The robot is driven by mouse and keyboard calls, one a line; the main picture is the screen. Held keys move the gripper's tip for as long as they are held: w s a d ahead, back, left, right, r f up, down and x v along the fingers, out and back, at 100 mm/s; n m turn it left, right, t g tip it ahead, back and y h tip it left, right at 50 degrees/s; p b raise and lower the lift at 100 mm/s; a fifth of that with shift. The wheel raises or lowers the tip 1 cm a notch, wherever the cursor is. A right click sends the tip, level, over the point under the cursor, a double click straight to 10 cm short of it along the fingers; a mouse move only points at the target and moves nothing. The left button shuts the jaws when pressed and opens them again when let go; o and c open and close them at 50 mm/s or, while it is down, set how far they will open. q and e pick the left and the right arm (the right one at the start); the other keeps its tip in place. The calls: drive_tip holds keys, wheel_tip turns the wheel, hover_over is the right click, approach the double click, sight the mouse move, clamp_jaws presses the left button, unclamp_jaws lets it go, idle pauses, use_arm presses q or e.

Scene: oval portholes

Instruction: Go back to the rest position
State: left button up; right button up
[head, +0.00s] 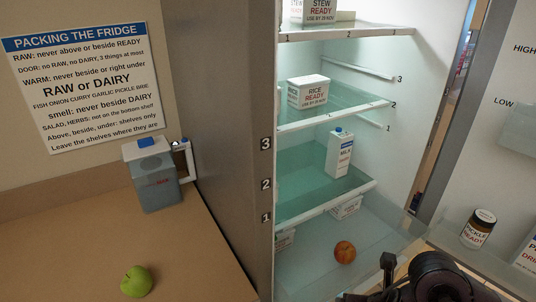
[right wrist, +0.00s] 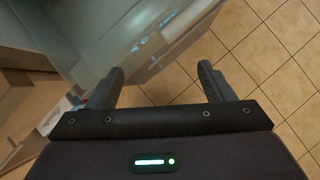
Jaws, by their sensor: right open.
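My right gripper is at the lower right of the head view, in front of the open fridge, where my dark arm (head: 440,280) partly hides it. In the right wrist view the two fingers of my right gripper (right wrist: 161,72) are spread apart with nothing between them. Beyond them are tan floor tiles and a pale, blurred glassy edge that I cannot identify for sure. My left gripper is not in view.
The fridge shelves (head: 325,197) hold a milk carton (head: 340,153), a rice box (head: 309,92) and a stew box (head: 320,12). An orange-red fruit (head: 345,252) lies at the bottom. A pickle jar (head: 478,229) stands in the door.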

drive_tip(key=a+m+y, duration=0.1)
drive_tip(key=a+m, duration=0.2)
drive_tip(key=a+r+m+t+y, duration=0.1)
drive_tip(key=a+m, duration=0.3)
drive_tip(key=a+r+m, duration=0.1)
drive_tip(key=a+m, duration=0.2)
drive_tip(key=a, duration=0.1)
drive_tip(key=shift+a+r+m+t+y, duration=0.2)
drive_tip(key=shift+a+m+t+y, duration=0.1)
drive_tip(key=shift+y, duration=0.1)
drive_tip(key=s+d+f+m+g+h, duration=0.15)
drive_tip(key=s+d+f+m, duration=0.35)
drive_tip(key=m, duration=0.6)
drive_tip(key=s+d+f+m+g+h, duration=0.1)
drive_tip(key=s+d+m+g, duration=0.4)
drive_tip(key=m, duration=0.6)
wheel_tip(320, 180, down, 31)
drive_tip(key=s+d, duration=0.1)
drive_tip(key=s, duration=0.1)
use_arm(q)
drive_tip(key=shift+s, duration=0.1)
use_arm(e)
drive_tip(key=s+d+f, duration=0.2)
drive_tip(key=s+f, duration=0.6)
drive_tip(key=s, duration=0.1)
drive_tip(key=s+d+f, duration=0.1)
drive_tip(key=s+f, duration=0.7)
drive_tip(key=s, duration=0.1)
drive_tip(key=shift+s+d+f+g, duration=0.2)
drive_tip(key=shift+d+f+g, duration=0.15)
